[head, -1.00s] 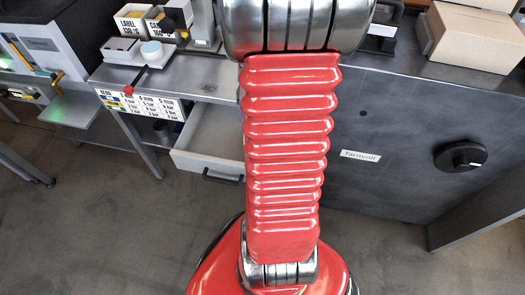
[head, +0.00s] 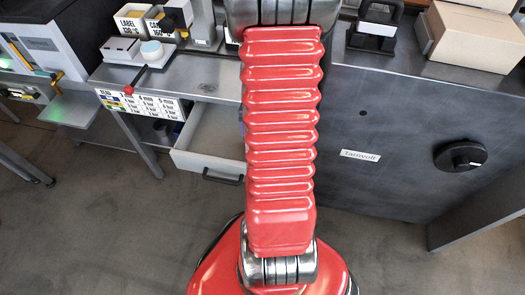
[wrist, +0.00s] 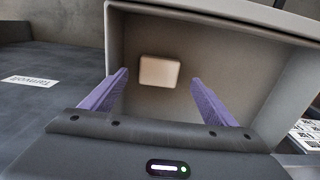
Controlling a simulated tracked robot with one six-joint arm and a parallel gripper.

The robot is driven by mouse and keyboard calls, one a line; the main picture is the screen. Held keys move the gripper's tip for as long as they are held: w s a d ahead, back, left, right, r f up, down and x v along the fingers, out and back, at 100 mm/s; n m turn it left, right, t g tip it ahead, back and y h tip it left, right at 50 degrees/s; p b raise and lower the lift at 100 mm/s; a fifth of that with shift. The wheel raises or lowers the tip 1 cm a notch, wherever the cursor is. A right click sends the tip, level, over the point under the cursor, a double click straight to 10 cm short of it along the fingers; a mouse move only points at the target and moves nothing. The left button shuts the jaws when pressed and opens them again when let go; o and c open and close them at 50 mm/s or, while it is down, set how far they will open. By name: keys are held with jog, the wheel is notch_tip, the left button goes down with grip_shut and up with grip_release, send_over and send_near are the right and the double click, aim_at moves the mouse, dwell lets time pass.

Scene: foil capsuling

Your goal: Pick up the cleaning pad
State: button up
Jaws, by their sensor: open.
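In the wrist view a small pale beige block with rounded corners, which looks like the cleaning pad (wrist: 159,71), lies on the floor of an open drawer (wrist: 225,30). My gripper (wrist: 158,77) has two purple fingers spread apart with nothing between them. The fingers point into the drawer, and the pad shows between their tips, apart from them. How far the tips are above the pad I cannot tell. The drawer also shows in the head view (head: 206,163), partly behind my arm. There my gripper and the pad are hidden.
The drawer walls stand around the pad. A dark panel labelled Tarnvolr (head: 360,155) with a black knob (head: 460,156) is to the right. A cardboard box (head: 475,38) and a black-handled device (head: 374,27) stand on the bench. Labelled bins (head: 135,18) stand at the back left.

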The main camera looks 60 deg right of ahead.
jog(key=shift+s+d+f, duration=0.1)
jog(key=shift+d+f, duration=0.05)
jog(key=shift+f, duration=2.45)
jog(key=c, duration=1.2)
jog(key=shift+r, duration=0.2)
notch_tip(320, 180, up, 10)
jog(key=shift+f, duration=0.1)
